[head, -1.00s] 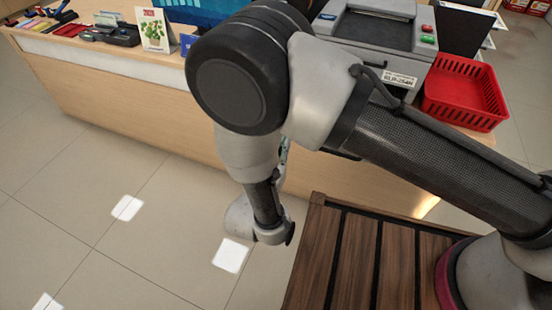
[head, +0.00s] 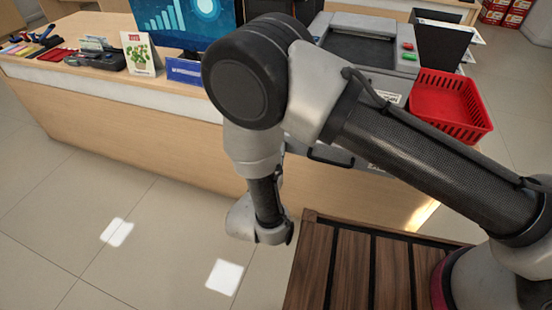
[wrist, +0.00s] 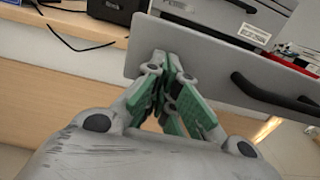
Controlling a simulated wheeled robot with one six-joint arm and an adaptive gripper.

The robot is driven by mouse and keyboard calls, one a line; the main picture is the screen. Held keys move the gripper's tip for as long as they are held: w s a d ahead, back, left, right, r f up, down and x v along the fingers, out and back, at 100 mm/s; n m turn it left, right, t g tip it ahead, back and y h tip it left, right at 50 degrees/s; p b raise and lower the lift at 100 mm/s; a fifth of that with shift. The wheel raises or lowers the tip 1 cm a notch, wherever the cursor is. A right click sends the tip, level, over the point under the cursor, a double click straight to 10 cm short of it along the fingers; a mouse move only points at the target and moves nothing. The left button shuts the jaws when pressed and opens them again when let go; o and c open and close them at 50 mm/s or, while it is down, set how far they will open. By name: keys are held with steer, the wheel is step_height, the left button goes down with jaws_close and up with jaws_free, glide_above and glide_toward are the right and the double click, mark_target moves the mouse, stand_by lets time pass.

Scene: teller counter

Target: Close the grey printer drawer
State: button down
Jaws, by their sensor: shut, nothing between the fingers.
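The grey printer (head: 318,30) stands on the counter in the head view, partly behind my arm. Its drawer is out, with a black handle (head: 328,160) showing just below my arm; most of the drawer is hidden there. In the wrist view the flat grey drawer front (wrist: 205,65) spans the upper middle, and its black handle (wrist: 262,95) is at the right. My gripper (wrist: 168,58) is shut and empty, with its green-padded fingertips at the left part of the drawer front, left of the handle. I cannot tell whether they touch it. The head view hides the fingertips.
A red basket (head: 450,100) stands right of the printer. A monitor (head: 185,22), a plant-picture card (head: 140,53) and a blue sign (head: 186,71) stand on the counter (head: 110,130) to the left. Open tiled floor (head: 90,200) lies in front of it.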

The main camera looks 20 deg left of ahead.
steer(key=w, duration=0.8)
steer(key=w+d, duration=0.1)
steer(key=w, duration=0.7)
steer(key=w+d, duration=0.1)
steer(key=w, duration=0.7)
steer(key=shift+w, duration=0.4)
steer(key=shift+r, duration=0.15)
